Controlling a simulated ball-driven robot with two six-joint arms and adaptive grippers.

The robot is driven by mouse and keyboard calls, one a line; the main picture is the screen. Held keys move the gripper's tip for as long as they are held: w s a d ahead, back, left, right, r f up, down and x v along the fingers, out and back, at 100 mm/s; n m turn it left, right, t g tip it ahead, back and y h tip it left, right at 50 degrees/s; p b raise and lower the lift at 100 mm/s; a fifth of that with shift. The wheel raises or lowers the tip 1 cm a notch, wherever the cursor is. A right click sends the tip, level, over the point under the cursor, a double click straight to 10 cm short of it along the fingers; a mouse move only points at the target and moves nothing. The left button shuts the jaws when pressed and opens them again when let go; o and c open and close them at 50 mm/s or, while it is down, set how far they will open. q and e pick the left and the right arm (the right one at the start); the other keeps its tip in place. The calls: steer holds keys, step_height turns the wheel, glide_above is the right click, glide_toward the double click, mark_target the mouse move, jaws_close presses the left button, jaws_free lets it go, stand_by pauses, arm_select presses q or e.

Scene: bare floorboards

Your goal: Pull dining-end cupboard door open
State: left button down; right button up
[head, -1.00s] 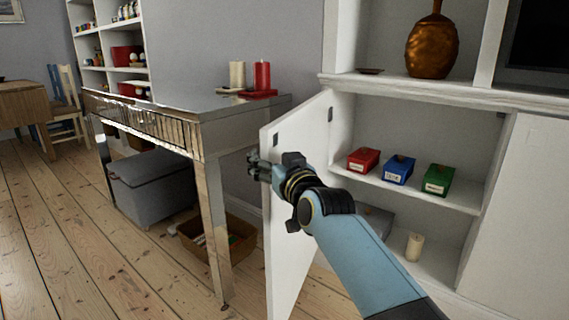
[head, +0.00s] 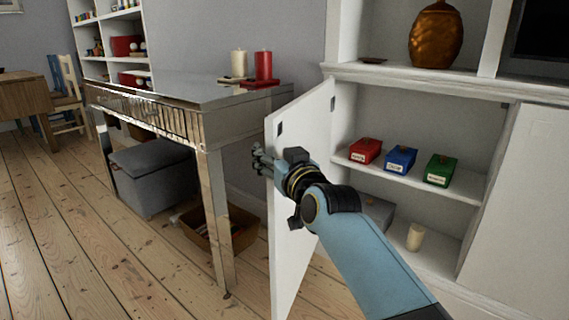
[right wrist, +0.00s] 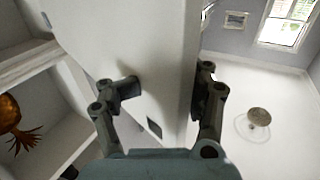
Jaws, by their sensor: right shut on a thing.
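The white cupboard door (head: 300,135) stands wide open, swung out towards the mirrored table. It also shows in the right wrist view (right wrist: 140,40), running between my fingers. My right gripper (head: 264,160) is at the door's free edge, shut on the door panel with a finger on each face; in the right wrist view the fingers (right wrist: 165,90) press on both sides. The open cupboard (head: 405,125) shows a shelf with a red box (head: 365,150), a blue box (head: 400,159) and a green box (head: 440,170). My left gripper is not in view.
A mirrored table (head: 205,110) with a white candle (head: 239,63) and a red candle (head: 263,66) stands close left of the door. Under it are a grey storage box (head: 153,180) and a brown crate (head: 240,228). Bare floorboards (head: 90,240) lie clear at the left.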

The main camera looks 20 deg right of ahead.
steer(key=s, duration=1)
steer(key=shift+r, duration=0.15)
steer(key=shift+d, duration=0.15)
